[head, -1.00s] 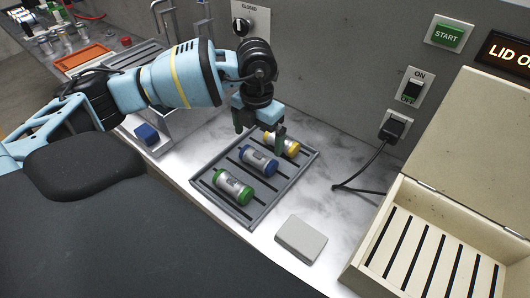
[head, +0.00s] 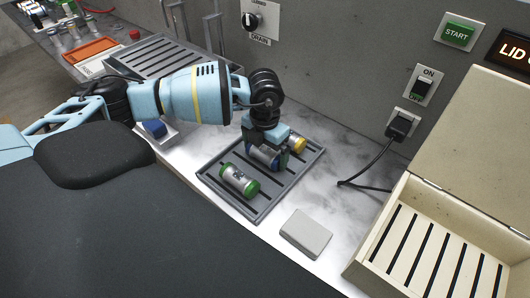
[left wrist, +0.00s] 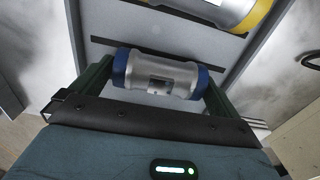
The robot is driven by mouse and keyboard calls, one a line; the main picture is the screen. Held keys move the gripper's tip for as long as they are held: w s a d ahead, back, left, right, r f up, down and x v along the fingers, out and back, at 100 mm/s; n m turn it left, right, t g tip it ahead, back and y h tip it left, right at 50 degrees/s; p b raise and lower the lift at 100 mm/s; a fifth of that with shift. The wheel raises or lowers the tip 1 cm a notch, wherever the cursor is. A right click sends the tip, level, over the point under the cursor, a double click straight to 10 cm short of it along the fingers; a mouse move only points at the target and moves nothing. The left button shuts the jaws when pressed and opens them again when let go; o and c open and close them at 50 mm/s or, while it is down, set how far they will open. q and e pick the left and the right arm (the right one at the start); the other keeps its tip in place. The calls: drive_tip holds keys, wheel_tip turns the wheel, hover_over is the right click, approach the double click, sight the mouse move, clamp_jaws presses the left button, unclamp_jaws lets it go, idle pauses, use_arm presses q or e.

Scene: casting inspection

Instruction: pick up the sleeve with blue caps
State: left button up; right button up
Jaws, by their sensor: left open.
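The sleeve with blue caps (head: 263,157) lies in the middle of the slatted grey tray (head: 246,206), between the other two sleeves. It also shows in the left wrist view (left wrist: 160,76), a silver cylinder with a blue cap at each end. My left gripper (head: 268,152) is right over it and partly hides it in the head view. In the left wrist view the open green fingers stand near the two capped ends, one at each side. Whether they touch the caps I cannot tell. My right gripper is not in view.
A green-capped sleeve (head: 239,181) and a yellow-capped sleeve (head: 296,144) lie in the same tray, on either side. A grey block (head: 306,233) lies right of the tray. An open cream box (head: 384,211) stands at the right. A wall and cable (head: 375,165) are behind.

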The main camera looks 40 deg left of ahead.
sight(265, 149)
use_arm(q)
drive_tip(key=c, duration=1)
drive_tip(key=shift+o, duration=0.2)
drive_tip(key=shift+r, duration=0.1)
wheel_tip(265, 149, up, 10)
